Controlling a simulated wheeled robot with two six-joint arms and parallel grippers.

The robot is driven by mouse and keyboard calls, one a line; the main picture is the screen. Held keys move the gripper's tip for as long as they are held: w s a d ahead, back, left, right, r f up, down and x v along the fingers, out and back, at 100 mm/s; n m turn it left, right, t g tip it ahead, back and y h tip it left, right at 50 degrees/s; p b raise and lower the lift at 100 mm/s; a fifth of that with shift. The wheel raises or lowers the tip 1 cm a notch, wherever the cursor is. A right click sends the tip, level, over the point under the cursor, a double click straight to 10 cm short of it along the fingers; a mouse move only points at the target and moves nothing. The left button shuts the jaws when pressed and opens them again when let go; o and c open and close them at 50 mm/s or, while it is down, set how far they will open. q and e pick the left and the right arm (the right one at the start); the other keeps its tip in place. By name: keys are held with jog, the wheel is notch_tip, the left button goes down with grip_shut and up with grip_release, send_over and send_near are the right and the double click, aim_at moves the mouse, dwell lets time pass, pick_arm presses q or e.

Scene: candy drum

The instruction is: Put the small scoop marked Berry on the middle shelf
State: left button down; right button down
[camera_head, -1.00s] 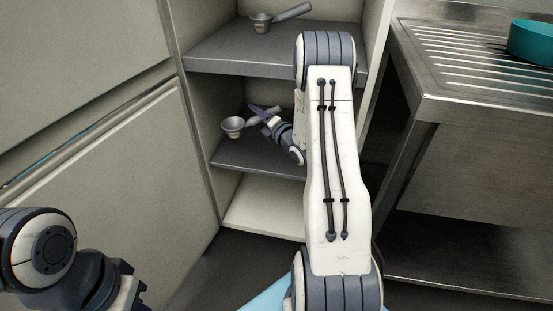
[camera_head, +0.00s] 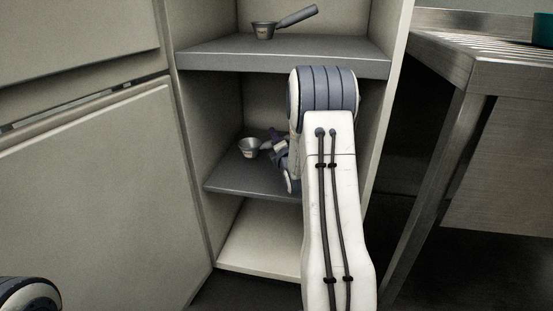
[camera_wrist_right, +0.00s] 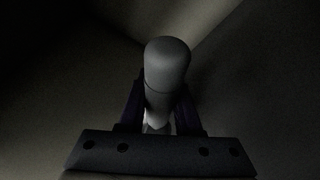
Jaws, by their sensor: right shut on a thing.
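A small metal scoop has its cup (camera_head: 249,147) at the middle shelf (camera_head: 250,183), inside the shelf's left half. My right gripper (camera_head: 274,143) is shut on this scoop's handle, just right of the cup. In the right wrist view the rounded grey handle (camera_wrist_right: 167,65) stands up between the two dark fingers (camera_wrist_right: 160,112). I cannot tell whether the cup touches the shelf, and I cannot read its marking. My right forearm hides the right part of the shelf. My left gripper is out of view.
Another small scoop (camera_head: 264,30), with an unreadable label, rests on the upper shelf (camera_head: 285,57), its handle pointing right. The lower compartment (camera_head: 262,240) looks empty. The cabinet's side walls stand close around my right arm. A steel counter (camera_head: 480,60) is at the right.

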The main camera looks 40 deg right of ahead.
jog(key=shift+f+b, duration=1.15)
jog(key=shift+f, duration=1.2)
jog(key=shift+f, duration=0.15)
jog(key=c, duration=1)
grip_release()
jog(key=shift+f, duration=0.1)
jog(key=o, duration=0.4)
